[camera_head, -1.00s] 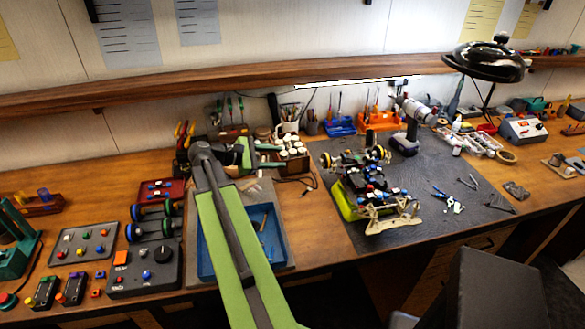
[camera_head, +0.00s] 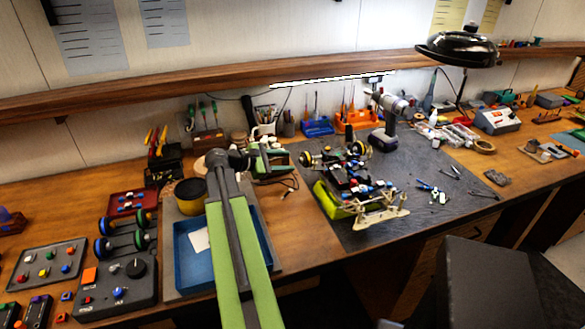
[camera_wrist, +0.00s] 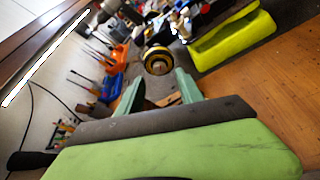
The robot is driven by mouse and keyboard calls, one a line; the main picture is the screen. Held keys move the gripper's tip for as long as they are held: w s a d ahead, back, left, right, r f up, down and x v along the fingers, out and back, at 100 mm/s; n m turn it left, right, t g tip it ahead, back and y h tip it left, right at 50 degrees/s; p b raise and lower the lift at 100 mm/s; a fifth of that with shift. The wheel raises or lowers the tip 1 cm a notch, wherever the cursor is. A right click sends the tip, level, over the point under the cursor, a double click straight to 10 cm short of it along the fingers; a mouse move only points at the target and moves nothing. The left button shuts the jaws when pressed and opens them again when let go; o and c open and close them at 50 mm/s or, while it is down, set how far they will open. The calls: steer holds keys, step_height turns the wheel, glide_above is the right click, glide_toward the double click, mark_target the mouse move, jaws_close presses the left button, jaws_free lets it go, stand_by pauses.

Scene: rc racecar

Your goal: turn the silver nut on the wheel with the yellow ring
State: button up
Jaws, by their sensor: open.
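The RC car (camera_head: 350,180) sits on a yellow-green stand (camera_head: 328,200) on the dark mat. A wheel with a yellow ring (camera_head: 306,158) is on its left side, facing my gripper (camera_head: 272,160). In the wrist view this wheel (camera_wrist: 157,60) shows just beyond and between the fingertips. The silver nut is too small to tell apart clearly at the wheel's middle. My gripper (camera_wrist: 157,88) is open and empty, with its two green fingers apart and short of the wheel. Another wheel with yellow (camera_head: 365,150) shows farther right on the car.
A blue tray (camera_head: 182,262) and a yellow-rimmed pot (camera_head: 190,190) are left of my arm. A blue tool holder (camera_head: 318,127), an orange one (camera_head: 353,120) and a drill (camera_head: 388,125) stand behind the car. Loose tools (camera_head: 440,190) lie right of it.

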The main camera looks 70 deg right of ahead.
mark_target(300, 161)
steer(key=shift+b+x, duration=0.4)
steer(key=shift+x, duration=1.5)
steer(key=shift+c, duration=0.3)
jaws_close()
steer(key=shift+a, duration=0.25)
steer(key=shift+d, duration=0.1)
